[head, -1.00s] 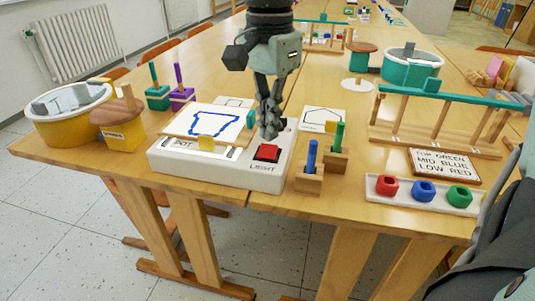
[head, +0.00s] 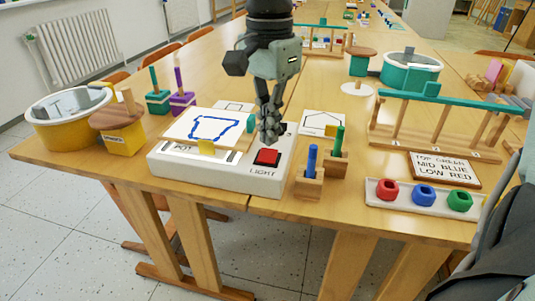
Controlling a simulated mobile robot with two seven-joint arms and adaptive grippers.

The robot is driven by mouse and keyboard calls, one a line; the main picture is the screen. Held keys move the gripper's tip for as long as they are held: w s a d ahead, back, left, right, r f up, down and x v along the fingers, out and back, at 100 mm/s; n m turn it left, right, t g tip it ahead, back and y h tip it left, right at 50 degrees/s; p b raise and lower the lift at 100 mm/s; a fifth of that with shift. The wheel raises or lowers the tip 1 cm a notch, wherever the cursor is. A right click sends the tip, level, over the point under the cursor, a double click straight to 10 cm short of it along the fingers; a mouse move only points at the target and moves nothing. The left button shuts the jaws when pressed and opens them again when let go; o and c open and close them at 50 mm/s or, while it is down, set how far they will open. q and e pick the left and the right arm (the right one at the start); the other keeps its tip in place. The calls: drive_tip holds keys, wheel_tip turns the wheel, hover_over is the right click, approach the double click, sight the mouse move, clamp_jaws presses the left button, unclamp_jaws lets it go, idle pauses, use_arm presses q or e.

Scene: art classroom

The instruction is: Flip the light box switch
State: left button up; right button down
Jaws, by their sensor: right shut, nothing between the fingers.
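The light box (head: 222,181) is a white box near the table's front edge in the head view, with "LIGHT" and "POT" lettered on it. Its red switch (head: 267,157) sits on the top right, above the word LIGHT. I cannot tell which way the switch is tilted. A white sheet with a blue pot outline (head: 212,128) lies on the box. My right gripper (head: 268,140) points down just behind the red switch, shut and empty; I cannot tell whether its tips touch the switch. My left gripper is not in view.
Wooden holders with blue (head: 311,160) and green (head: 338,140) sticks stand right of the box. A tray (head: 408,199) of coloured rings, a lettered sign (head: 444,169) and a teal-topped rack (head: 440,98) are farther right. Yellow (head: 65,133) and teal (head: 408,74) tubs stand on the table.

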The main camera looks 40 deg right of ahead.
sight(269, 150)
drive_tip(key=shift+f+b, duration=1.05)
drive_tip(key=shift+f, duration=0.1)
idle(0.8)
drive_tip(key=shift+r+p, duration=2.3)
drive_tip(key=shift+r, duration=1.2)
